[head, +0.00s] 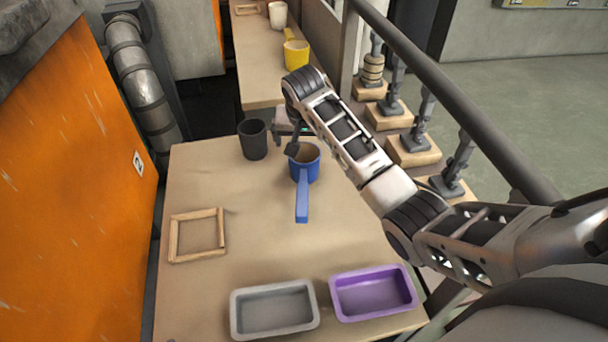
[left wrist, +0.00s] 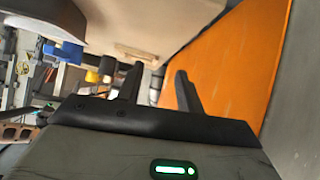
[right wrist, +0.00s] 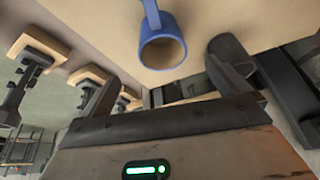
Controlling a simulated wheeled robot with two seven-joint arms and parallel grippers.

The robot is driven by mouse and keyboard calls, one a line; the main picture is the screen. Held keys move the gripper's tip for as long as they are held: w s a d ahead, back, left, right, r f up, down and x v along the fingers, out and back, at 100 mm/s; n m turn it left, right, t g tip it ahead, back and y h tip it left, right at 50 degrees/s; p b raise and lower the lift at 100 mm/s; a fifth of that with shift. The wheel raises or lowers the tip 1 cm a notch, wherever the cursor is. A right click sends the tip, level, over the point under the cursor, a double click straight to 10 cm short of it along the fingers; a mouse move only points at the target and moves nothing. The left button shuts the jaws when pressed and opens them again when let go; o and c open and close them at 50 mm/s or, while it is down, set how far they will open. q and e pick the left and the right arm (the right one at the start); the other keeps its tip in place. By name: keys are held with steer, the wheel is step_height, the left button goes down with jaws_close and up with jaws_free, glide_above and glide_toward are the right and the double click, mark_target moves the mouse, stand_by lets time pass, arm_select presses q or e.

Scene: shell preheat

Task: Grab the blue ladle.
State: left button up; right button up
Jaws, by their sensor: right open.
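The blue ladle (head: 303,174) stands on the tan table, its cup at the far side and its straight handle pointing toward me. In the right wrist view, the ladle (right wrist: 162,50) shows its round mouth and part of its handle between and beyond the fingers. My right gripper (head: 285,141) is open and empty near the far left side of the ladle's cup; my forearm partly hides it in the head view. The right fingers also show in the right wrist view (right wrist: 160,90). My left gripper (left wrist: 157,88) is open and empty, away from the table.
A black cup (head: 253,140) stands close left of my right gripper. A wooden frame (head: 174,238), a grey tray (head: 236,314) and a purple tray (head: 337,300) lie on the table. A yellow ladle (head: 296,55) stands on the far table. An orange panel (head: 70,190) borders the left.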

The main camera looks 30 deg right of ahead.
mark_target(304, 169)
steer(key=x, duration=0.4)
steer(key=b+x, duration=0.1)
steer(key=x, duration=0.4)
steer(key=shift+w+a+f+b, duration=0.1)
steer(key=shift+a+f+b, duration=0.1)
steer(key=shift+f+b, duration=0.15)
steer(key=c, duration=1.5)
steer(key=shift+r, duration=0.15)
steer(key=shift+c, duration=1)
